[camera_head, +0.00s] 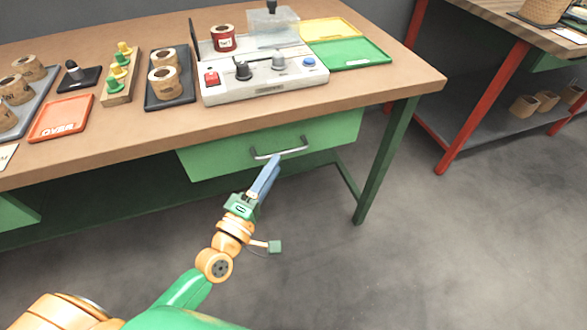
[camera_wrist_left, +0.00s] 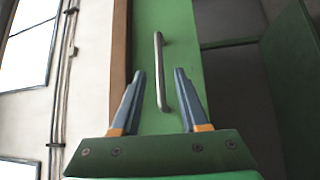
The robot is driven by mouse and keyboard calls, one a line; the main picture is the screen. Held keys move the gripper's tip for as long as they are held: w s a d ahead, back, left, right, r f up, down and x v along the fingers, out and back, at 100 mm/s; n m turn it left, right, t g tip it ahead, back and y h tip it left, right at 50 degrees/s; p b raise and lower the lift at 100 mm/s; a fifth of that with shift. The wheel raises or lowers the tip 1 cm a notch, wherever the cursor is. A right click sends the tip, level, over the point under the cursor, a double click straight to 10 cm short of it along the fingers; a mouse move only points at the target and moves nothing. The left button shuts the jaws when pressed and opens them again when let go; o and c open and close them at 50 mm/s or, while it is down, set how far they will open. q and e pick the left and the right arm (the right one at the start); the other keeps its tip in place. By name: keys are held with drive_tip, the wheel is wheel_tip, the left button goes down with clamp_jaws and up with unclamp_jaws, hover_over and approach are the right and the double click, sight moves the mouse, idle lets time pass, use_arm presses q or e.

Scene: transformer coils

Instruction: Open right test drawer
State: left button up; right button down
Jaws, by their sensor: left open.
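The green right test drawer (camera_head: 335,129) is under the right part of the wooden table top and looks closed. Its grey bar handle (camera_head: 280,149) runs across the front. My left gripper (camera_head: 272,167) is just in front of the drawer, near the handle's left part. In the left wrist view, the open fingers (camera_wrist_left: 158,75) stand apart with nothing between them at the tips. The handle (camera_wrist_left: 159,72) lies ahead, in line with the gap between the fingers, and the drawer front (camera_wrist_left: 182,40) shows behind it. I cannot tell whether a finger touches the handle. My right gripper is not in view.
The table (camera_head: 410,82) carries a white test unit (camera_head: 265,85), green (camera_head: 350,54) and yellow (camera_head: 330,28) trays, a red tray (camera_head: 62,117) and several coils. A green table leg (camera_head: 385,160) stands right of the drawer. The floor in front is clear.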

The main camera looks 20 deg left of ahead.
sight(282, 154)
use_arm(q)
drive_tip(key=x, duration=0.5)
drive_tip(key=shift+w, duration=0.15)
clamp_jaws()
idle(1.1)
